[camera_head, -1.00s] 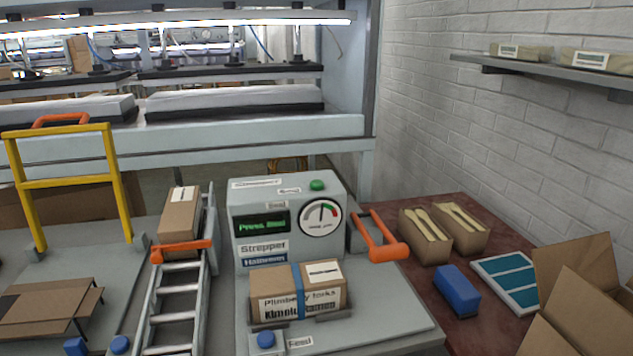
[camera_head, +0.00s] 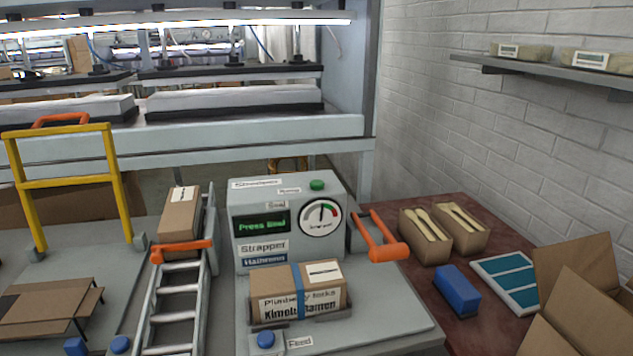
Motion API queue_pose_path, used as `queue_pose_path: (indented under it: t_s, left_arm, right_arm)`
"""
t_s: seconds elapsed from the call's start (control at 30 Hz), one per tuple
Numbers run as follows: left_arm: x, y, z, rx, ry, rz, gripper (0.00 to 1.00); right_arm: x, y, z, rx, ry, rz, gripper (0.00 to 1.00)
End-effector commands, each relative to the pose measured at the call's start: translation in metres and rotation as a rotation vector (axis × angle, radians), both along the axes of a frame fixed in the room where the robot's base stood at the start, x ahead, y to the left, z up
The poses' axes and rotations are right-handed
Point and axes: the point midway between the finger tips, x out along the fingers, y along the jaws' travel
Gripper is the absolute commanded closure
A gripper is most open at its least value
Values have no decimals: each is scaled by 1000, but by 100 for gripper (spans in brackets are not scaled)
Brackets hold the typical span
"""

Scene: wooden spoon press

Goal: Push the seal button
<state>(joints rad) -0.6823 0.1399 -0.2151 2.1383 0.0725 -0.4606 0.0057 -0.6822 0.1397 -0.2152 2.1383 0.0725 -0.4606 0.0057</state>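The grey strapper machine (camera_head: 240,215) stands in the middle of the head view. A green button (camera_head: 317,185) sits on its top, with a small label beside it that I cannot read clearly. A label on the front appears to read "Seal" (camera_head: 276,205). The green-lit display (camera_head: 262,225) appears to read "Press Seal". A dial gauge (camera_head: 321,217) is to its right. A cardboard box (camera_head: 275,283) with a blue strap around its middle sits on the machine's plate in front. Neither of my grippers is in view.
A blue button (camera_head: 265,339) labelled "Feed" is in front of the box. An orange handle (camera_head: 383,249) sticks out right of the machine. A sloping roller rack (camera_head: 178,300) with a box (camera_head: 180,222) is on the left. Two spoon boxes (camera_head: 425,240) stand on the red table.

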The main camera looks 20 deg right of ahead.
Motion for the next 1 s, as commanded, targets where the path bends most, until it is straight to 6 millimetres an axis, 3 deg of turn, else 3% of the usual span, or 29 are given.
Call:
queue_pose_path:
  t_s: [0.17,0.3,0.33,1.0]
  left_arm:
    - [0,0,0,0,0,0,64]
    - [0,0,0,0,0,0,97]
    - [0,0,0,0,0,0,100]
    - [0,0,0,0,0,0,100]
  right_arm:
    - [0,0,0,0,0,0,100]
    - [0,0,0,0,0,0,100]
    - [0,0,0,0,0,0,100]
    - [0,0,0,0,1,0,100]
